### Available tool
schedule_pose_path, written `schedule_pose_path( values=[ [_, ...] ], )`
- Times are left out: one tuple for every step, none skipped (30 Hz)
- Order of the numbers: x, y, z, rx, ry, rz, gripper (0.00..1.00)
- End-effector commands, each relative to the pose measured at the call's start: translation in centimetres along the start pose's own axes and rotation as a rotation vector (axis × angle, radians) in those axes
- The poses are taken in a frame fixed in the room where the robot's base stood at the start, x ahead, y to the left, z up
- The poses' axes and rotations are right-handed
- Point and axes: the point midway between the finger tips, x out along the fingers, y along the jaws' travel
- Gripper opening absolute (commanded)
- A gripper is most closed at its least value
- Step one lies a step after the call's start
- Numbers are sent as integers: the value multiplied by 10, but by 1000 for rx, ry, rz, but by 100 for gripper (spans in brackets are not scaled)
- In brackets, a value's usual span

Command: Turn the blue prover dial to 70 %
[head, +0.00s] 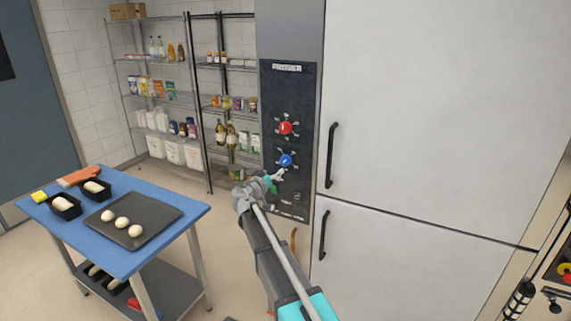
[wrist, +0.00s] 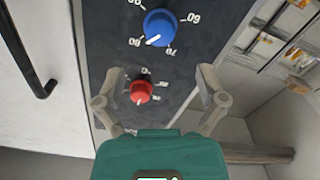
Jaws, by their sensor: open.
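The blue dial (head: 286,160) sits on a dark control panel (head: 273,75) below a red dial (head: 286,128). In the wrist view the panel appears turned over, with the blue dial (wrist: 160,27) at the top and the red dial (wrist: 141,91) below it. The blue dial's white mark points between the 80 and 70 labels. My gripper (head: 277,178) is close to the panel, just below the blue dial in the head view. In the wrist view my gripper (wrist: 159,75) is open and empty, its fingers apart from the blue dial.
Large white doors with black handles (head: 331,155) stand right of the panel. A blue-topped table (head: 160,180) at left bears a dark tray (head: 165,215) with dough balls and black tins. Stocked wire shelves (head: 150,95) stand behind. Floor shows between table and panel.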

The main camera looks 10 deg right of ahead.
Motion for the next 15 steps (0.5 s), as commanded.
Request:
schedule_pose_path(
  values=[
    [11,-1,0,0,-1,2,90],
    [15,-1,0,0,-1,2,90],
    [22,-1,0,0,-1,2,90],
    [26,-1,0,0,-1,2,90],
    [31,-1,0,0,-1,1,90],
    [37,-2,-1,0,0,1,90],
    [41,-2,-1,0,-1,1,90],
    [46,-2,0,0,-1,2,90],
    [52,-1,0,0,-1,2,90],
    [56,-1,0,0,-1,2,90],
    [60,-1,0,0,0,1,90],
    [64,-2,0,0,0,0,90],
    [67,-2,-1,0,0,0,90],
    [70,-2,-1,0,0,0,90],
    [74,-1,0,0,0,0,90]
  ],
)
